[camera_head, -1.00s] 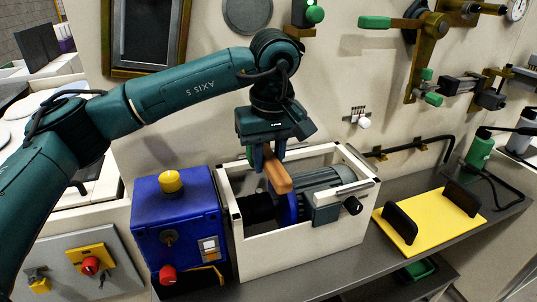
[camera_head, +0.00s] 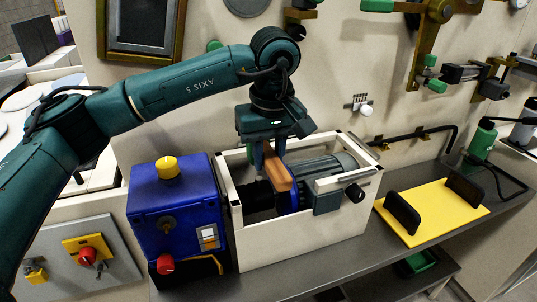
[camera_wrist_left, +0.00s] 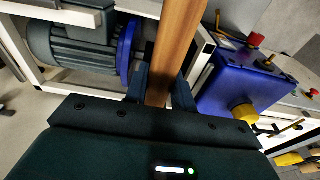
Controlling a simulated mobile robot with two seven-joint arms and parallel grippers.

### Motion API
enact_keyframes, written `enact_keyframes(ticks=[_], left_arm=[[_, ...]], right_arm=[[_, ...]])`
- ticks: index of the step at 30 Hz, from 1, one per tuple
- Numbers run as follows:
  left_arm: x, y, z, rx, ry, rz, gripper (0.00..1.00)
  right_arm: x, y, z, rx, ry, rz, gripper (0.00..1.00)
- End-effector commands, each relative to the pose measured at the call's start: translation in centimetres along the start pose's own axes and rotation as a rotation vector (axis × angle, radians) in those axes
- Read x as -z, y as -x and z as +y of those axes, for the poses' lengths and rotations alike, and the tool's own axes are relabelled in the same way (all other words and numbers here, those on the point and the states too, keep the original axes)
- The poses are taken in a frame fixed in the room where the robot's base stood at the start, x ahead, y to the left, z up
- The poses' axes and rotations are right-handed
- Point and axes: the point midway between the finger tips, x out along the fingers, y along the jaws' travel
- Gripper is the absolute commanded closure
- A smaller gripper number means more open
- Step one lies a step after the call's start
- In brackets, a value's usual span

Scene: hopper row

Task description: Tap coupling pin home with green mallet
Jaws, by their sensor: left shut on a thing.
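My left gripper (camera_head: 270,158) is shut on an orange-brown wooden handle (camera_head: 276,177), over the open white frame (camera_head: 305,240). The handle also shows in the left wrist view (camera_wrist_left: 178,45), running up out of the picture from between the fingers (camera_wrist_left: 160,88). No green mallet head can be made out on it. Inside the frame lies a grey-green motor (camera_head: 322,171) with a blue flange (camera_wrist_left: 127,48); a dark part (camera_head: 257,195) lies left of it, below the handle. I cannot make out the coupling pin. My right gripper is not in view.
A blue control box (camera_head: 175,208) with a yellow knob stands close left of the frame. A yellow plate (camera_head: 432,212) with two black uprights lies to the right on the grey bench (camera_head: 330,268). Brackets and a bent black bar (camera_head: 420,133) are on the wall behind.

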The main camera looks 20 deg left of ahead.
Motion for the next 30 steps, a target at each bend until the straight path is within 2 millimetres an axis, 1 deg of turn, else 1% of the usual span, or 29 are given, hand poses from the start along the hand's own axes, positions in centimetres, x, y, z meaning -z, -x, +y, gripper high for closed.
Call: enact_keyframes(ticks=[8,11,16,17,18,20,23,27,29,30], left_arm=[[0.0,0.1,0.0,-0.001,0.000,0.001,1.00],[-0.2,-1.7,0.0,0.000,0.000,0.001,1.00],[-0.8,-6.2,0.0,0.000,0.000,0.000,1.00],[-0.7,-5.9,0.0,-0.001,0.000,0.001,1.00],[-0.6,-5.0,0.0,-0.002,0.000,0.002,1.00],[-0.6,-4.9,0.0,-0.002,0.000,0.001,1.00],[-0.4,-3.8,0.0,-0.002,0.000,0.002,1.00],[-0.1,-0.8,0.1,-0.003,0.001,0.003,1.00],[0.1,0.2,0.1,-0.003,0.001,0.003,1.00],[0.1,0.5,0.0,-0.002,0.001,0.002,1.00]], right_arm=[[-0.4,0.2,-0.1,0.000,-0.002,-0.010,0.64],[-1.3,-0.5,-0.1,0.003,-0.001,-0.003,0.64],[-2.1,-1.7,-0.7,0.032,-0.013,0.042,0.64],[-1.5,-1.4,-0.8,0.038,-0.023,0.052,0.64],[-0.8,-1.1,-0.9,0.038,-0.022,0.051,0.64],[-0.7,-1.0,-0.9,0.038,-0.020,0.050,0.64],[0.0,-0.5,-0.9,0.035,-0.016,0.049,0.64],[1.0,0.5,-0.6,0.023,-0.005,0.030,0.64],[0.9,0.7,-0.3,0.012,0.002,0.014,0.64],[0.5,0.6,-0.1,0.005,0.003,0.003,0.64]])
